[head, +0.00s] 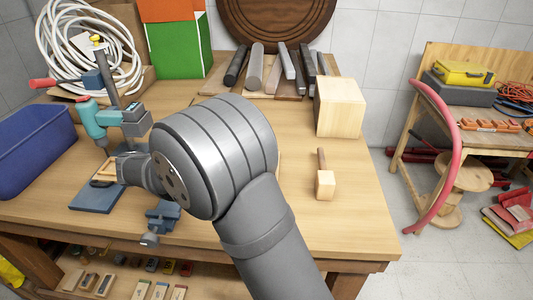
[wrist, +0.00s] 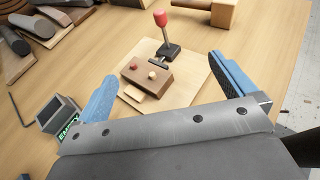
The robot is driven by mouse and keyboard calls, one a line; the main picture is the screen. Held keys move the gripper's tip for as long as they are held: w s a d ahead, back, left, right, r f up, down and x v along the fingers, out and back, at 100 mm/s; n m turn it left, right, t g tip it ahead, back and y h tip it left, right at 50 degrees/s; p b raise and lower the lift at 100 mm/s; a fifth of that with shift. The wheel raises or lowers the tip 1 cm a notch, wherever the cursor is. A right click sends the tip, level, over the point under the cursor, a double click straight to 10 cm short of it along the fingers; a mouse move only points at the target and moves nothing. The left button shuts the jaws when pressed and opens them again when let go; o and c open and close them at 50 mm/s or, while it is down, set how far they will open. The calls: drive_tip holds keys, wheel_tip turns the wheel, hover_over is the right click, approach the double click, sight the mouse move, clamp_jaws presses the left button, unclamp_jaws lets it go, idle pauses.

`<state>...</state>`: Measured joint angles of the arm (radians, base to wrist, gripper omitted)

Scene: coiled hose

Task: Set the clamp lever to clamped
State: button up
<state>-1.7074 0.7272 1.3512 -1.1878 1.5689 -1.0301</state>
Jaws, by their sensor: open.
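The clamp lever (wrist: 167,33) has a dark base, a metal stem and a red knob. In the wrist view it stands nearly upright, leaning slightly left. It is beside a brown block (wrist: 147,84) with a red and a pale button, on a light wooden board (wrist: 182,93). My gripper (wrist: 162,67) is open, its blue fingers apart on either side of the block in the picture. Nothing shows between them in their grip, and the lever appears beyond them, apparently untouched. In the head view my arm hides the gripper and the lever.
A wooden mallet (head: 325,182) and a large wooden block (head: 340,106) stand right of my arm. A drill stand (head: 135,120) and blue bin (head: 35,145) are left. Several bars (head: 272,70) lie at the back. The table's front right (head: 350,235) is clear.

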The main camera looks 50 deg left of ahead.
drive_tip(key=shift+s+r, duration=0.15)
drive_tip(key=shift+s, duration=0.4)
drive_tip(key=shift+c, duration=0.4)
